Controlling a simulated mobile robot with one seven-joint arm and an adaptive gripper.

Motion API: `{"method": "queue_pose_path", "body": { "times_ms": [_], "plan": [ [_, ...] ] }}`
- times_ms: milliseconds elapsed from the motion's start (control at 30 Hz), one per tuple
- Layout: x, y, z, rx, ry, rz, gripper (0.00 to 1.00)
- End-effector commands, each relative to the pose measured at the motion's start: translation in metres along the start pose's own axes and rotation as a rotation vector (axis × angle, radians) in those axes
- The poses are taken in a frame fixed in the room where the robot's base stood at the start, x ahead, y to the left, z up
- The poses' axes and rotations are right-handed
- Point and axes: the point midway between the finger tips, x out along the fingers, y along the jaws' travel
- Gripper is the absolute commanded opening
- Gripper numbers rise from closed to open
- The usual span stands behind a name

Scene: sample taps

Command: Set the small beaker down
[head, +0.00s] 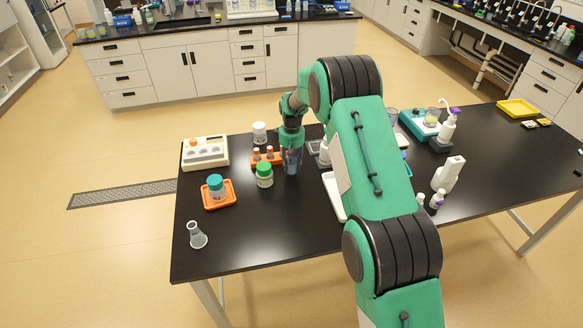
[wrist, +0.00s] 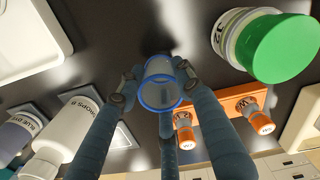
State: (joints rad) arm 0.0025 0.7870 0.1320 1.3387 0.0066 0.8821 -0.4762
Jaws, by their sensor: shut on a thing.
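The small beaker (wrist: 160,84) is clear with a blue rim. In the wrist view it sits between the fingertips of my gripper (wrist: 155,78), which is shut on it. In the head view my gripper (head: 291,148) points down over the black table (head: 290,215). The beaker (head: 291,166) shows bluish below it, just right of the green-lidded jar (head: 265,180). I cannot tell whether its base touches the table.
A white dropper bottle (wrist: 67,134) is at the right in the head view. The table in front is clear, with a flask (head: 197,237) near the left edge.

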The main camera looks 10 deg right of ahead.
Motion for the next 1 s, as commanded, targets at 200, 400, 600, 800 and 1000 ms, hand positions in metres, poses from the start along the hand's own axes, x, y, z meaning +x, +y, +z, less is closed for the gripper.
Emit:
{"method": "queue_pose_path", "body": {
  "times_ms": [200, 400, 600, 800, 1000],
  "plan": [
    [0.014, 0.000, 0.000, 0.000, 0.001, 0.001, 0.22],
    [0.013, 0.000, 0.000, 0.000, 0.001, 0.001, 0.22],
    [0.017, 0.000, 0.000, 0.000, 0.001, 0.001, 0.22],
    [0.016, 0.000, 0.000, 0.000, 0.001, 0.001, 0.54],
    [0.016, 0.000, 0.000, 0.000, 0.001, 0.001, 0.54]
  ]
}}
